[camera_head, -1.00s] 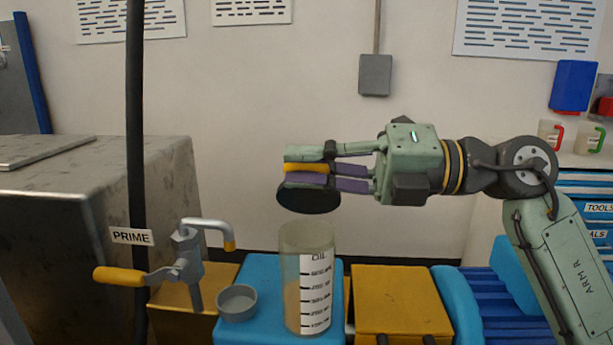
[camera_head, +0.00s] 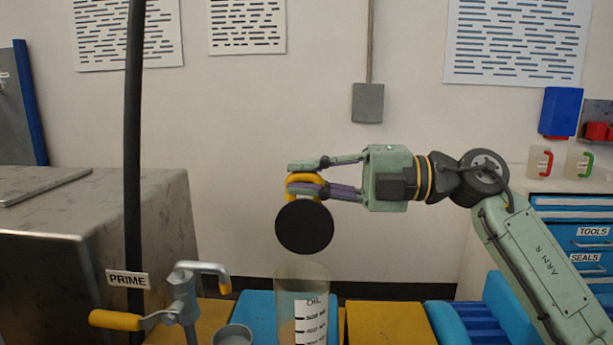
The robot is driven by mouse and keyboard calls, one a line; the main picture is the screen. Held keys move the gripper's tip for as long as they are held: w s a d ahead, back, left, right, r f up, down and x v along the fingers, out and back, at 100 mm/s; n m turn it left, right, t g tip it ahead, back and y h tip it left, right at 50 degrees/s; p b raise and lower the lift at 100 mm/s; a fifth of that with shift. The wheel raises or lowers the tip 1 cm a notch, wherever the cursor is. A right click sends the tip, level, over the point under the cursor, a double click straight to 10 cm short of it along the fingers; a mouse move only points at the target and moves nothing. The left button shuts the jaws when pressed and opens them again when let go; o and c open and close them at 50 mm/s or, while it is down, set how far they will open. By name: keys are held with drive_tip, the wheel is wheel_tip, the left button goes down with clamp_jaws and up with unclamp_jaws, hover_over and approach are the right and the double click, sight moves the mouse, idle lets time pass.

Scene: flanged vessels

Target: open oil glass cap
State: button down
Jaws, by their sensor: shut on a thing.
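The oil glass (camera_head: 288,300) is a clear cylinder with a white OIL label and graduation marks, standing at bottom centre. Its top is open and its lower part is cut off by the picture edge. The cap is a black disc (camera_head: 304,228) with a yellow handle (camera_head: 301,184). My gripper (camera_head: 303,178) is shut on the yellow handle and holds the cap in the air above the glass, apart from its rim. The cap is tilted, with its round black face toward the camera.
A hand pump with a yellow handle (camera_head: 115,319) and a PRIME tag (camera_head: 128,279) on a black vertical pipe stand at left. A small grey cup (camera_head: 233,337) is beside the glass. A yellow box (camera_head: 384,322) is right of it. A blue tool cabinet (camera_head: 585,233) stands far right.

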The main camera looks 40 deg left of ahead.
drive_tip(key=shift+w, duration=0.15)
drive_tip(key=c, duration=1.9)
unclamp_jaws()
drive_tip(key=v, duration=1.2)
